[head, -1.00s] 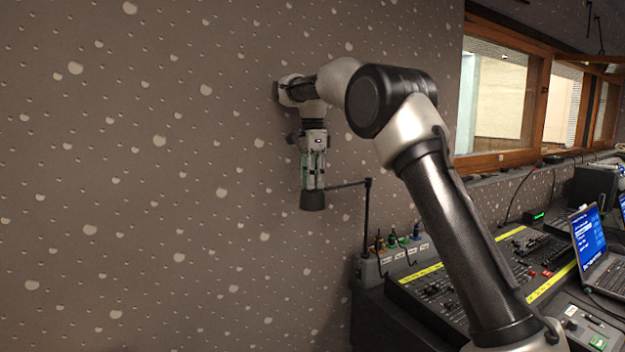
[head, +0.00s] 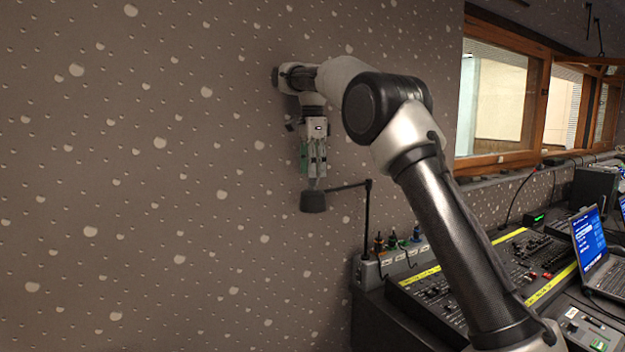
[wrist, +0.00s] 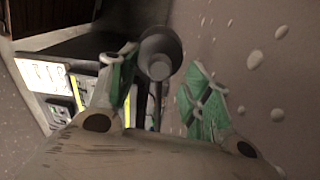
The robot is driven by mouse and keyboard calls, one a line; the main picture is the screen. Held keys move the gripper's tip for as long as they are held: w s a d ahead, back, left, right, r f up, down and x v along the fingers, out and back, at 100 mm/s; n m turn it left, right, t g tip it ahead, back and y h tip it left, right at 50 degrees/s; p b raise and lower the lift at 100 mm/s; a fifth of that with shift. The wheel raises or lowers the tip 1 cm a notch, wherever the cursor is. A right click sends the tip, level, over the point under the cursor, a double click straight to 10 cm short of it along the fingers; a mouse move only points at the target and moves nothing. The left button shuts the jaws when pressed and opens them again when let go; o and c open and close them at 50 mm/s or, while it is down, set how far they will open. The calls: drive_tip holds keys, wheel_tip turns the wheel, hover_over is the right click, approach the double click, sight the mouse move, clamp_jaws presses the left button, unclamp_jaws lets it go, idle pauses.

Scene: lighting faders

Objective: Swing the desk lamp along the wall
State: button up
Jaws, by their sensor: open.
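My gripper (head: 313,176) points down just above the shade. It is open and empty, with its fingertips clear of the shade or nearly so. In the wrist view the round grey shade (wrist: 160,54) shows beyond and between the two green-padded fingers (wrist: 158,95). Whether anything touches it is hard to tell.
A mixing console (head: 450,290) with yellow strips fills the lower right. A small box with coloured plugs (head: 395,255) stands by the post. A laptop (head: 597,250) and a wood-framed window (head: 500,100) are at the right. The wall (head: 150,200) to the left is bare.

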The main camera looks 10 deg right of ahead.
drive_tip(key=shift+r, duration=1.8)
drive_tip(key=shift+c, duration=0.2)
